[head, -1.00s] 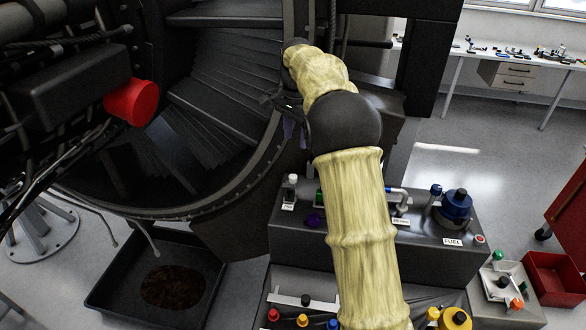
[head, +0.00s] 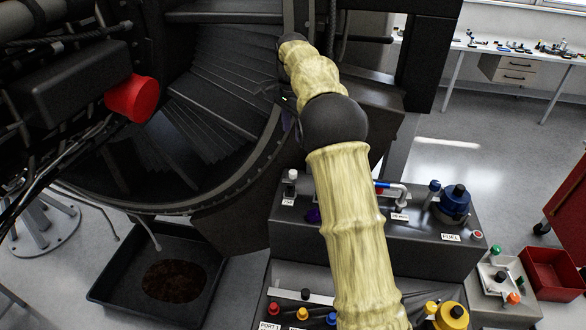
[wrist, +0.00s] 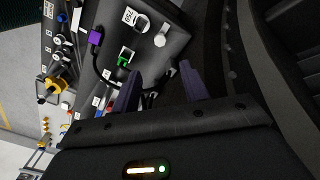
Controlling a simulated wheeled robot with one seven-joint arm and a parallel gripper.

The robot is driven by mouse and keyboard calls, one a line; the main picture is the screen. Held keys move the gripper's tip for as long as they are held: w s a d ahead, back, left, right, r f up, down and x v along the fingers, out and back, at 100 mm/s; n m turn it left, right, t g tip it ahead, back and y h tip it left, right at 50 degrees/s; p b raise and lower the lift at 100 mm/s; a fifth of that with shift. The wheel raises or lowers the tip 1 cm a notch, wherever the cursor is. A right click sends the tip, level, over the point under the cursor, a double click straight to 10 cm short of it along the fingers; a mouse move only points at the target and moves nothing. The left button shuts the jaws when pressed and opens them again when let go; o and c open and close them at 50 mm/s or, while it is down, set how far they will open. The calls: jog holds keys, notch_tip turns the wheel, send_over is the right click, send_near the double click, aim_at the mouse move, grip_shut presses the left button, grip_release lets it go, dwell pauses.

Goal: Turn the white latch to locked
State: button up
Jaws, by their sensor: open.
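A small white-topped fitting (head: 292,176) stands at the left end of the dark bench panel in the head view, just left of my arm. It looks like the white latch, but its setting is too small to read. In the wrist view a white knob (wrist: 160,40) shows on the dark panel beyond the fingers, near a printed label. My gripper (wrist: 158,84) is open and empty, its two dark purple fingers apart, with the white knob ahead between their lines and clear of both. In the head view my gripper is mostly hidden behind my arm, above the panel.
The engine casing's curved rim (head: 268,150) is close to my gripper. A blue fuel cap (head: 456,201) stands right on the panel. A black tray (head: 110,290) lies lower left.

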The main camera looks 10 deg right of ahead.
aim_at(293, 171)
notch_tip(293, 171, down, 15)
jog(key=p, duration=0.4)
jog(key=shift+r, duration=0.2)
grip_shut()
jog(key=shift+n, duration=0.4)
jog(key=n+b, duration=0.1)
jog(key=n, duration=0.2)
jog(key=n+b, duration=0.1)
jog(key=n, duration=0.8)
jog(key=shift+n, duration=0.3)
jog(key=n, duration=0.4)
jog(key=shift+r+n, duration=0.1)
jog(key=shift+n, duration=0.3)
